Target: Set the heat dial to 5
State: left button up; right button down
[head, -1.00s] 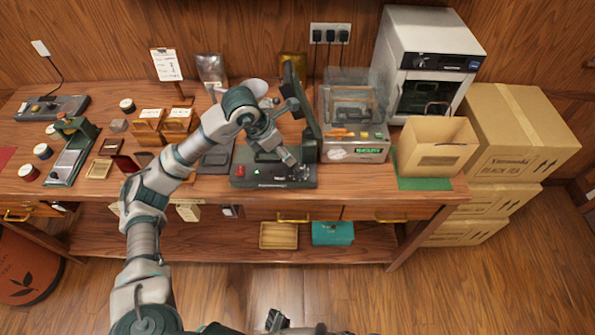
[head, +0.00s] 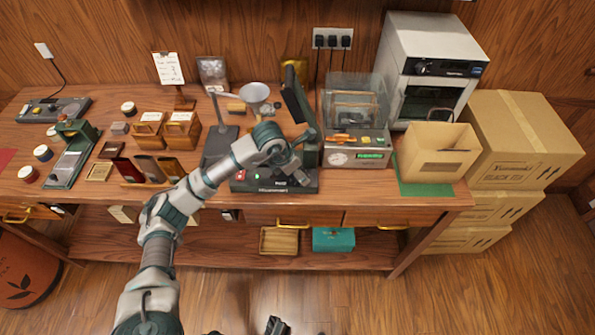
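A black heat-press-like machine with a raised dark plate (head: 297,98) stands near the table's front edge. Its low black base (head: 262,186) carries a red button (head: 240,175) and a small green light. My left arm reaches in from the lower left, and my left gripper (head: 300,175) points down at the right part of this base. I cannot make out the heat dial or its numbers; the gripper covers that part of the panel. Whether its fingers are open or touching is too small to tell. My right gripper (head: 277,325) shows only partly at the bottom edge, away from the table.
A clear-covered sealing machine (head: 357,155) with a white round gauge stands right of the press. An open cardboard box (head: 437,158) sits on a green mat. A funnel on a stand (head: 254,92) and wooden holders (head: 150,130) are left of the press. A white oven (head: 430,62) is behind.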

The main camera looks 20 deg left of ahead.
pick_arm(q)
jog(key=shift+d, duration=0.1)
jog(key=shift+c, duration=0.9)
jog(key=shift+d, duration=0.15)
jog(key=c, duration=0.8)
jog(key=shift+c, duration=0.7)
